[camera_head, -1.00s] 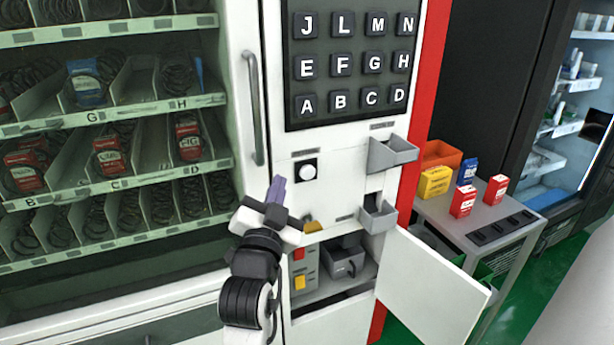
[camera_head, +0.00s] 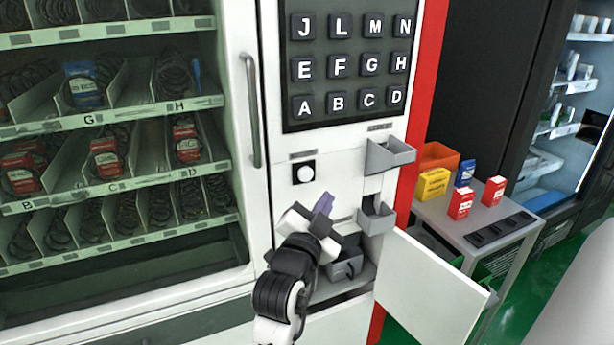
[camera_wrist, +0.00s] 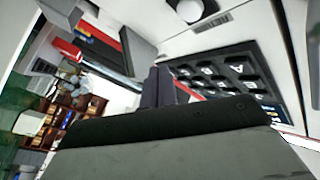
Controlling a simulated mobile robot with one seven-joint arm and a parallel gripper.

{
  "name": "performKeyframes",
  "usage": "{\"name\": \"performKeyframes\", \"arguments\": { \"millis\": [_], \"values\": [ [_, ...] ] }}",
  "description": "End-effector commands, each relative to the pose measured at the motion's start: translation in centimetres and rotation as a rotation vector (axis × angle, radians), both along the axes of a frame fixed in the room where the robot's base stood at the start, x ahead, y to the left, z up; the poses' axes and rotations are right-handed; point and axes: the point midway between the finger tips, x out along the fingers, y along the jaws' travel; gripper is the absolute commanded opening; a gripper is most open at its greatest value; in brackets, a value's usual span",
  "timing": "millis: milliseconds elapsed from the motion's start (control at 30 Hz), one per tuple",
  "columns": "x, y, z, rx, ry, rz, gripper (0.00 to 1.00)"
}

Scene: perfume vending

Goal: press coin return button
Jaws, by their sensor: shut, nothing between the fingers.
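The round white button (camera_head: 306,173) sits in a black square mount on the white machine front, below the letter keypad (camera_head: 350,62). A small label is above it. The button also shows at the top of the wrist view (camera_wrist: 190,9). My gripper (camera_head: 324,203) is shut and empty, with its purple-grey fingers pointing up. In the head view its tips appear below and to the right of the button, apart from it. In the wrist view the closed fingers (camera_wrist: 158,88) point toward the panel between the keypad and a grey tray.
Two grey trays, an upper one (camera_head: 388,154) and a lower one (camera_head: 375,217), stick out right of the button. An open white door (camera_head: 432,290) juts out below them. A vertical handle (camera_head: 252,110) is left of the keypad. A side table (camera_head: 490,228) holds small boxes.

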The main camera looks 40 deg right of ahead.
Motion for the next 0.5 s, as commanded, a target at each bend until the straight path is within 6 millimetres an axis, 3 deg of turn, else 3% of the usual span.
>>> {"name": "performKeyframes", "arguments": {
  "millis": [300,500],
  "values": [
    [4.5,-1.0,-0.1,-0.001,-0.001,0.002,0.0],
    [6.0,-1.4,0.0,-0.001,-0.002,0.001,0.0]
  ]
}}
